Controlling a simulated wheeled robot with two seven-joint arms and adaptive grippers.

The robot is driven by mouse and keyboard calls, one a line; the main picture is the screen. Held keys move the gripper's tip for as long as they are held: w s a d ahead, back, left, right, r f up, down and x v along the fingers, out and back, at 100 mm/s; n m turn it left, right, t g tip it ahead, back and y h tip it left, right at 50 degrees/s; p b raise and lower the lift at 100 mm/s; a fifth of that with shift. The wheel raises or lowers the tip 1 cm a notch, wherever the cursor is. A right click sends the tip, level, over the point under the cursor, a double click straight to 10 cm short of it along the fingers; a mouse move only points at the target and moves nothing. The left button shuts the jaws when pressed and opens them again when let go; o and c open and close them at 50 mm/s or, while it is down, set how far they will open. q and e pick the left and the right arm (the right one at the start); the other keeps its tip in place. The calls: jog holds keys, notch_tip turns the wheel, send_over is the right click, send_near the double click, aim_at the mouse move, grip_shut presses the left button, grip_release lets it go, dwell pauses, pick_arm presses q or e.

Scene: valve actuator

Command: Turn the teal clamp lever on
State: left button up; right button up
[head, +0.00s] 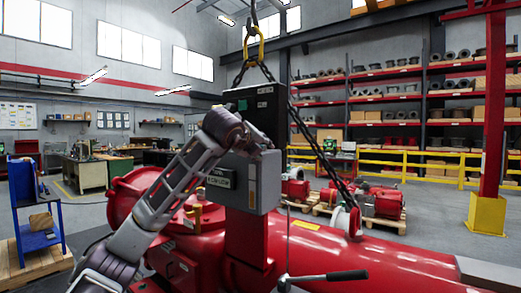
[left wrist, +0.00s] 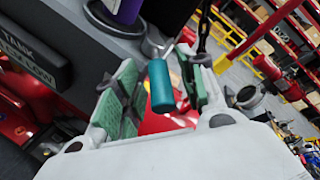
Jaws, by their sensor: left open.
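The teal clamp lever (left wrist: 161,86) shows in the left wrist view as a short teal cylinder on a metal stem. My left gripper (left wrist: 158,68) is open, with its green-padded fingers on either side of the lever. A small gap seems to show on both sides; whether a pad touches it I cannot tell. The lever and the fingertips cannot be made out there. My right gripper is not in view.
A chain (head: 315,145) runs down from a yellow hook (head: 253,45) near the column.

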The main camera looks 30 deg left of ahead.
pick_arm(q)
jog(key=v, duration=1.2)
jog(key=shift+w+f, duration=0.1)
